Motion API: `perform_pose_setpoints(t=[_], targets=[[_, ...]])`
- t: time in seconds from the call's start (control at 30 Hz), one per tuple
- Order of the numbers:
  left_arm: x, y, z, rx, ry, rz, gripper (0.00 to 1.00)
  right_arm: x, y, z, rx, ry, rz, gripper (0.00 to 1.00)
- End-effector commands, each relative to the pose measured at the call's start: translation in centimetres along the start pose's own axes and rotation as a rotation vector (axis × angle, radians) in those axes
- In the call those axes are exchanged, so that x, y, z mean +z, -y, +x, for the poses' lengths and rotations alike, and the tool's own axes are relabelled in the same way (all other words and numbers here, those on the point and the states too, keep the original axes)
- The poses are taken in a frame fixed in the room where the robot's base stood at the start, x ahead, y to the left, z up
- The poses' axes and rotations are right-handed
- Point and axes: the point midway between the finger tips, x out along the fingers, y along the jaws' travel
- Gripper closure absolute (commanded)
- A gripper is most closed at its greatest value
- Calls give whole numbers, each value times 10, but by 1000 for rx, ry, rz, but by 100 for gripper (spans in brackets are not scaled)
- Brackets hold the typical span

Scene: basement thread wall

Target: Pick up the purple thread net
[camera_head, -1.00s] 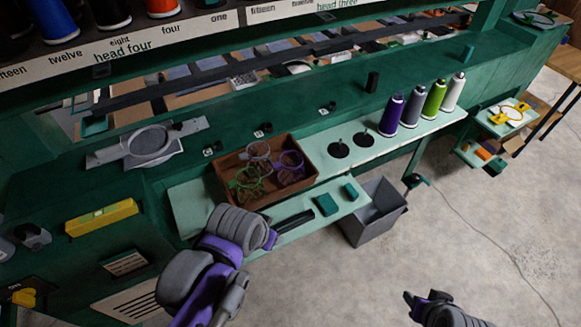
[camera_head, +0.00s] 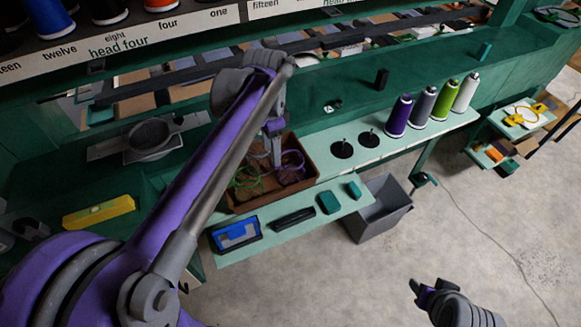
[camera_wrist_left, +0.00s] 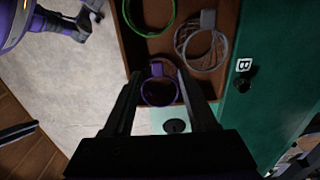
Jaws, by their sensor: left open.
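The purple thread net (camera_head: 293,166), a round hoop with a small tab, lies in the right part of the brown tray (camera_head: 262,200). My left gripper (camera_head: 274,158) points down over the tray, close to the purple net, and partly hides the tray's contents. In the left wrist view my left gripper (camera_wrist_left: 161,84) is open, and the purple net (camera_wrist_left: 160,91) shows between its fingers. Its height above the net is hard to tell. My right gripper (camera_head: 419,292) is over the floor at the lower right, away from the tray; its jaw opening is unclear.
A green net (camera_wrist_left: 150,12) and a grey net (camera_wrist_left: 203,45) share the tray. Purple, grey, green and white spools (camera_head: 430,105) stand on the shelf to the right. A blue-framed item (camera_head: 236,234) lies on the lower ledge. A grey bin (camera_head: 378,210) stands below.

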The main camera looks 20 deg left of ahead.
Motion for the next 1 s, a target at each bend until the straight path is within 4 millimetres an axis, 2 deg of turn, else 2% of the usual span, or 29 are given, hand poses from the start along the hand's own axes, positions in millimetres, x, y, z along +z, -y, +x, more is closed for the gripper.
perform_pose_setpoints(t=[0.17, 0.5, 0.77, 0.87, 1.0], targets=[[-1, -1, 13, -1, -1, 0, 43, 0, 0, 0, 0, 0, 0, 50], [-2, -5, 56, -1, -1, -2, 43, -2, 0, -1, 0, -2, 0, 50], [-2, -5, 60, -1, -1, -2, 43, -2, 0, -1, 0, -2, 0, 50], [-2, -5, 59, -1, -1, -2, 57, -2, 0, -1, 0, -2, 0, 50], [-2, -5, 59, -1, -1, -2, 82, -2, 0, -1, 0, -2, 0, 50]])
